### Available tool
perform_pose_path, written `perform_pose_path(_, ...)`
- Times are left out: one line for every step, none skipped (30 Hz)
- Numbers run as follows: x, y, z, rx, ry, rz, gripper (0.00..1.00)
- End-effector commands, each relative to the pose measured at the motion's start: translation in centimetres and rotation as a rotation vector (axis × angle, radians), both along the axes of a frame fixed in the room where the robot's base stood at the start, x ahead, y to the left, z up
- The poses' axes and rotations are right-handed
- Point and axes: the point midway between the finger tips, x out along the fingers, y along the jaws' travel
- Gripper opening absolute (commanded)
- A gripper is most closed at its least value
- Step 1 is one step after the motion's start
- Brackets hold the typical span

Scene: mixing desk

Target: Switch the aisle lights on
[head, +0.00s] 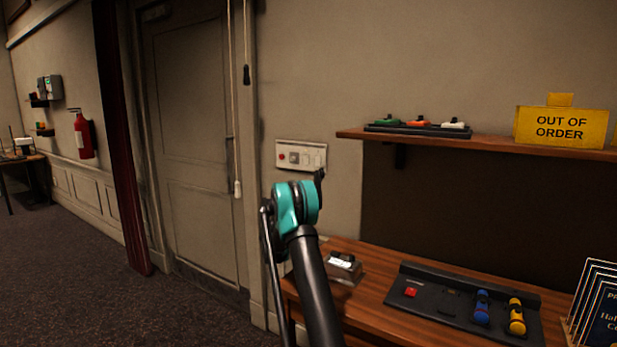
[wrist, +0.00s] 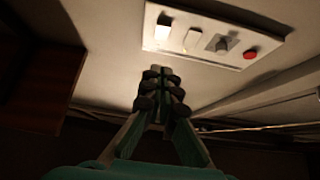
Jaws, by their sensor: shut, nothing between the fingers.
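A pale wall plate (head: 283,147) is fixed to the wall right of the door. It carries a red button at its left, a grey knob beside it and white switches at its right. In the wrist view the same plate (wrist: 205,54) appears turned round. There a bright white switch (wrist: 162,29) is at the left end, then a second white switch (wrist: 192,39), the grey knob (wrist: 222,44) and the red button (wrist: 250,53). I cannot read any labels. My gripper (head: 319,176) is shut and empty, just below the plate's right end. Its fingertips (wrist: 160,78) look apart from the plate.
A wooden desk (head: 362,265) below holds a small box (head: 342,267) and a black control panel (head: 450,320). A shelf (head: 480,140) juts out at the right with a yellow sign (head: 561,126). A pull cord (head: 238,188) hangs by the door (head: 200,130).

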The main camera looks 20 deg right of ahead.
Motion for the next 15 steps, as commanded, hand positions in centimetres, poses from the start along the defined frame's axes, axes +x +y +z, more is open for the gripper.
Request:
perform_pose_path(0.2, -0.3, 0.3, 0.0, 0.0, -0.001, 0.0)
perform_pose_path(0.3, -0.5, 0.5, 0.0, 0.0, -0.001, 0.0)
perform_pose_path(0.6, -0.9, 0.8, 0.0, 0.0, -0.001, 0.0)
perform_pose_path(0.8, -1.2, 1.1, 0.0, 0.0, -0.002, 0.0)
perform_pose_path(1.0, -1.5, 1.4, -0.001, -0.001, -0.002, 0.0)
perform_pose_path(1.4, -1.9, 1.8, -0.001, -0.001, -0.002, 0.0)
perform_pose_path(1.7, -2.2, 2.2, -0.001, 0.0, -0.001, 0.0)
perform_pose_path(2.0, -2.6, 2.6, -0.001, 0.0, -0.002, 0.0)
perform_pose_path(2.3, -3.1, 3.0, -0.001, 0.001, -0.002, 0.0)
perform_pose_path(2.6, -3.5, 3.4, -0.001, 0.001, -0.002, 0.0)
perform_pose_path(2.9, -3.9, 3.8, 0.0, 0.0, -0.001, 0.0)
perform_pose_path(3.3, -4.4, 4.3, 0.0, 0.0, -0.001, 0.0)
perform_pose_path(3.6, -4.7, 4.6, 0.0, 0.0, -0.001, 0.0)
perform_pose_path(3.9, -5.1, 5.0, 0.0, 0.0, -0.001, 0.0)
perform_pose_path(4.3, -5.6, 5.4, 0.0, 0.0, -0.001, 0.0)
